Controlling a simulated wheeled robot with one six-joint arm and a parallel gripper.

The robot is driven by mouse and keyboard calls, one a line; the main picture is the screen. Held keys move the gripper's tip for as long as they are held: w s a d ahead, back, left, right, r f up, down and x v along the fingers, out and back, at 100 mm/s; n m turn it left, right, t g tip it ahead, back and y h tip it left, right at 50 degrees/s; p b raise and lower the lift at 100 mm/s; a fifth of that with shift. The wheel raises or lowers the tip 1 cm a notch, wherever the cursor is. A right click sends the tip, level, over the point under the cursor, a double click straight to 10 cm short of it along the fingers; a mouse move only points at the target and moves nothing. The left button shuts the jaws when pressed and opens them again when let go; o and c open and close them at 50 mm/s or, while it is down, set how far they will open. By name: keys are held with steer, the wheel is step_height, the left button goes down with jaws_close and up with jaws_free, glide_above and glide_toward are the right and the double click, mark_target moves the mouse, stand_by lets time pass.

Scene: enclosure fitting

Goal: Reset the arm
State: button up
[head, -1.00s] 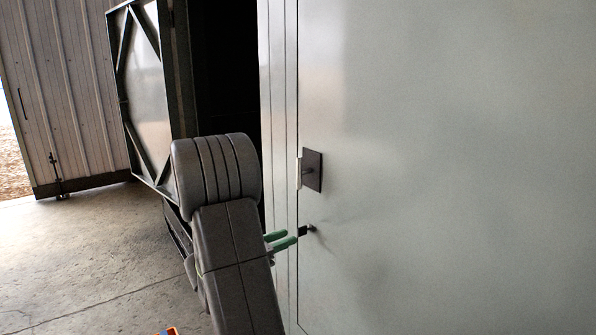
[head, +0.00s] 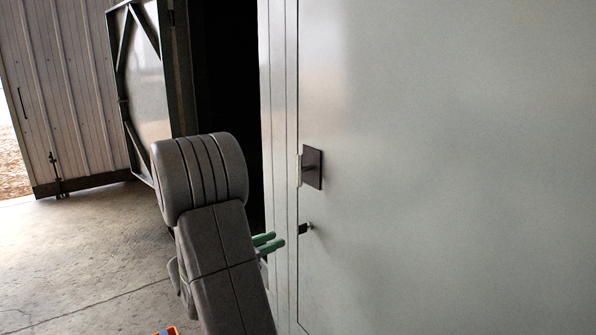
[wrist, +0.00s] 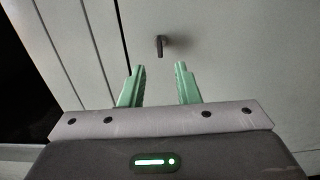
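My gripper (head: 272,243) has green fingers that point right toward the pale enclosure door (head: 440,200). In the wrist view my gripper (wrist: 160,88) is open, with an empty gap between its fingers. A small dark key or latch (head: 306,228) sticks out of the door just right of the fingertips, apart from them. It also shows in the wrist view (wrist: 160,46), beyond the gap. Above it on the door is a dark square plate with a handle (head: 312,168). My grey arm hides part of the enclosure's left edge.
An open dark-framed door panel (head: 147,85) stands at the left beside a dark opening (head: 225,75). A corrugated wall (head: 65,90) is farther left.

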mark_target(298, 231)
steer(key=p+x, duration=0.1)
steer(key=x, duration=0.7)
steer(key=shift+w+d+r+p, duration=0.1)
steer(key=shift+w+d+p, duration=0.1)
steer(key=shift+d+p, duration=0.15)
steer(key=shift+a+f+m+b, duration=0.15)
steer(key=shift+f+m+b, duration=0.15)
steer(key=shift+m+b, duration=0.25)
steer(key=shift+s+a+m+b, duration=0.15)
steer(key=shift+m+b, duration=0.45)
steer(key=shift+m, duration=0.35)
steer(key=m+b, duration=0.2)
steer(key=m, duration=0.3)
steer(key=shift+r, duration=0.1)
steer(key=m, duration=0.5)
steer(key=shift+r, duration=0.15)
steer(key=m+p, duration=0.1)
steer(key=m, duration=0.1)
steer(key=shift+m, duration=0.4)
steer(key=shift+m+p, duration=0.3)
steer(key=shift+m, duration=0.4)
